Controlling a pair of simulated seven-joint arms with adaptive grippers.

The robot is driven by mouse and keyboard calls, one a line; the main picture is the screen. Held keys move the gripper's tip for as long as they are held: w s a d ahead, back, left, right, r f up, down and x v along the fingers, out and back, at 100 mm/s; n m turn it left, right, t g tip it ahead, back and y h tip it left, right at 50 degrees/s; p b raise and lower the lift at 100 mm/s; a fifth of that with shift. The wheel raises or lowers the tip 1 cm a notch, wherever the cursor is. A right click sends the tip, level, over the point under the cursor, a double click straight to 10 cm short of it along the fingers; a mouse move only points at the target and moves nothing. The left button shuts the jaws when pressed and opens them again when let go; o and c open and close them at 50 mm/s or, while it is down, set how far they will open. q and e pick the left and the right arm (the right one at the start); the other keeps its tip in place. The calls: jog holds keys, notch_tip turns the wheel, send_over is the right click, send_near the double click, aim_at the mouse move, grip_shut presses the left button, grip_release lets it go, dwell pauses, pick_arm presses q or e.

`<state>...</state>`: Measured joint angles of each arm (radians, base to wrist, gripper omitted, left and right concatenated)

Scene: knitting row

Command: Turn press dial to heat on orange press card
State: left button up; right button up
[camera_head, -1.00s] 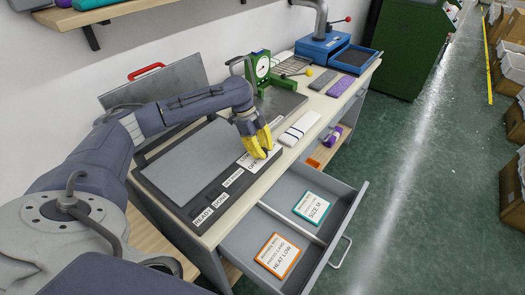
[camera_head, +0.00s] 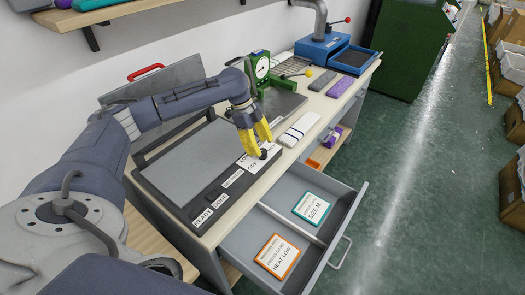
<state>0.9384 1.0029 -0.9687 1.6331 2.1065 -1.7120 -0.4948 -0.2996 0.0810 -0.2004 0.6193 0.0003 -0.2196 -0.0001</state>
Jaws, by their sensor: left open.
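The orange-bordered press card (camera_head: 278,256) lies in the open drawer and reads "HEAT LOW". The heat press (camera_head: 185,165) lies on the bench with its lid raised. Its front strip carries labels including "READY", "DONE" and "OFF". The small dark press dial (camera_head: 264,154) is at the strip's right end. My left gripper (camera_head: 256,148) has yellow fingers, spread open, with the tips close by the dial. I cannot tell whether they touch it. The gripper partly hides the labels around the dial, and its setting is unclear. My right gripper is not in view.
The drawer (camera_head: 347,200) juts out from the bench front and also holds a teal-bordered "SIZE M" card (camera_head: 312,207). A white folded piece (camera_head: 298,129) lies right of the dial. A green dial device (camera_head: 258,70) stands behind the gripper.

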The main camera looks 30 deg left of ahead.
pick_arm(q)
jog(key=v, duration=0.9)
